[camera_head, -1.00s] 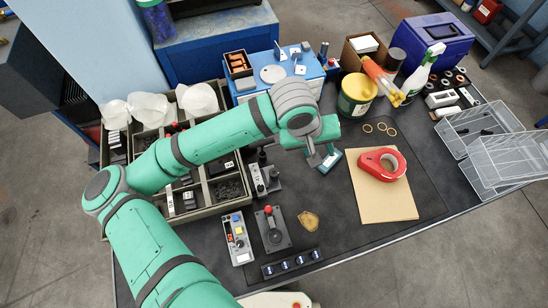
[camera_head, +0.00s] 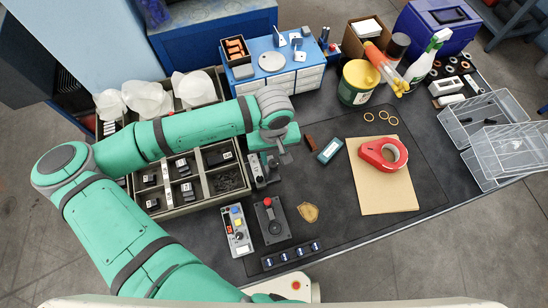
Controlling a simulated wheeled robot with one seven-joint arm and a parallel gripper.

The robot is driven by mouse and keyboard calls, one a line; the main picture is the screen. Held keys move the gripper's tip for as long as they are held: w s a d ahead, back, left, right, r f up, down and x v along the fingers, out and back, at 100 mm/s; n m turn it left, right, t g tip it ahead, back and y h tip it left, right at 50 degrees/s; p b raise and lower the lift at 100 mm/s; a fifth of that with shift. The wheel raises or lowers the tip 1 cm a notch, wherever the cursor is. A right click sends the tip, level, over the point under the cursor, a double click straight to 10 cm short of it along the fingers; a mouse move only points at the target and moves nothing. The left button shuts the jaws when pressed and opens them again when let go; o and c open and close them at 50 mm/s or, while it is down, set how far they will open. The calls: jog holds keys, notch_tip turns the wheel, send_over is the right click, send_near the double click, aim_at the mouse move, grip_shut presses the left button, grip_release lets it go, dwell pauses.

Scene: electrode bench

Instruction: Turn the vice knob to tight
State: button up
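A small grey metal device (camera_head: 261,172), which may be the vice, stands on the dark mat just right of the compartment tray. I cannot make out its knob or setting. My gripper (camera_head: 286,156) hangs just above and to the right of this device, with its wrist covering part of the area behind. The gripper is small and seen from above, so its finger gap is unclear. No held object shows. I cannot tell whether the gripper touches the device.
A red-knobbed lever plate (camera_head: 271,220) and a button box (camera_head: 238,231) stand in front. A teal-edged box (camera_head: 329,150) and a brown block (camera_head: 309,143) lie right of my gripper. A red tape dispenser (camera_head: 383,154) sits on a tan board (camera_head: 385,190).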

aim_at(273, 164)
jog(key=shift+s+a+f, duration=0.1)
jog(key=shift+a+f, duration=0.05)
jog(key=shift+f, duration=1.1)
jog(key=shift+s, duration=0.1)
jog(key=c, duration=0.8)
jog(key=shift+m, duration=0.8)
jog(key=o, duration=0.8)
jog(key=shift+r, duration=0.1)
notch_tip(273, 164, up, 11)
